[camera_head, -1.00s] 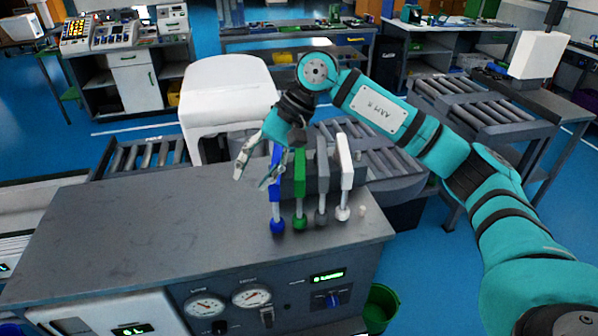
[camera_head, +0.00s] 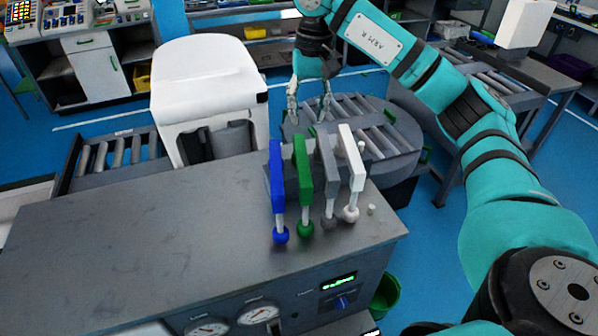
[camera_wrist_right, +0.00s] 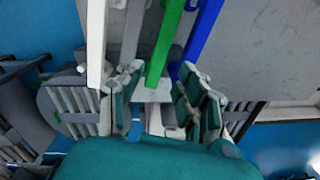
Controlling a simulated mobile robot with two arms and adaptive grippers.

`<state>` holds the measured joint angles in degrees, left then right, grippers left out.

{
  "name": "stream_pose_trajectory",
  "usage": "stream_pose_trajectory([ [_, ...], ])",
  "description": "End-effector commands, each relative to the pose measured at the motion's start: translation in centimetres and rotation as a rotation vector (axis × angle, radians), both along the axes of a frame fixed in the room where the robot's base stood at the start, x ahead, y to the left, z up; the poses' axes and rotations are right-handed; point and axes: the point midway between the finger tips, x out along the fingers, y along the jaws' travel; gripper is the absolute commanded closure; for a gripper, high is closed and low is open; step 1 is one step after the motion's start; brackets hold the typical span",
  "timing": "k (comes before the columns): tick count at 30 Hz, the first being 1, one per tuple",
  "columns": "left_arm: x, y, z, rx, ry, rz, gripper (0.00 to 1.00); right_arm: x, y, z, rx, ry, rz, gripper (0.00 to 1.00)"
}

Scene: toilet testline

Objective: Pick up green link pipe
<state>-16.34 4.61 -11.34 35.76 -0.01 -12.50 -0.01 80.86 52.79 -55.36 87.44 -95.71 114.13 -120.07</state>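In the right wrist view the green link pipe (camera_wrist_right: 165,45) runs down towards the gap between the fingers of the right gripper (camera_wrist_right: 160,100). I cannot tell whether they touch it. My left gripper is not in view.
A white pipe (camera_head: 351,165) stands at the right end of the row. A white toilet (camera_head: 208,85) stands behind the bench (camera_head: 130,240). A roller conveyor (camera_head: 365,130) lies behind the pipes. The bench top left of the pipes is clear.

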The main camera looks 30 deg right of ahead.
Motion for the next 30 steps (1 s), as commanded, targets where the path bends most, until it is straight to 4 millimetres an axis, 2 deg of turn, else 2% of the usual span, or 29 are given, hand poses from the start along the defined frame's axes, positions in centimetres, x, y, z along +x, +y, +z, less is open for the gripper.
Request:
stream_pose_trajectory([
  [1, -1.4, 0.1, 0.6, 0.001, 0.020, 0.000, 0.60, -0.1, 0.0, -1.0, -0.002, 0.007, 0.000, 0.63],
  [3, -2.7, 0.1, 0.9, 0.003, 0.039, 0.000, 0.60, -0.1, 0.1, -2.5, -0.001, 0.006, -0.001, 0.63],
  [7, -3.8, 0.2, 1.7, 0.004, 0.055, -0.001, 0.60, 0.0, 0.3, -5.3, -0.001, 0.007, 0.000, 0.63],
  [12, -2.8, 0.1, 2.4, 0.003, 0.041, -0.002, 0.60, 0.1, 0.5, -7.8, 0.001, 0.003, 0.000, 0.63],
  [19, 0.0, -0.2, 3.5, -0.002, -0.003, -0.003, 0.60, 0.2, 0.6, -9.4, 0.000, 0.004, 0.001, 0.63],
  [24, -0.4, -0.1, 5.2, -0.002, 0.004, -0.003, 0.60, 0.3, 1.0, -11.9, 0.000, 0.006, 0.000, 0.63],
  [30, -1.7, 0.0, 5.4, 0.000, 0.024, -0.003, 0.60, 0.4, 1.1, -13.8, 0.001, 0.000, 0.000, 0.63],
])
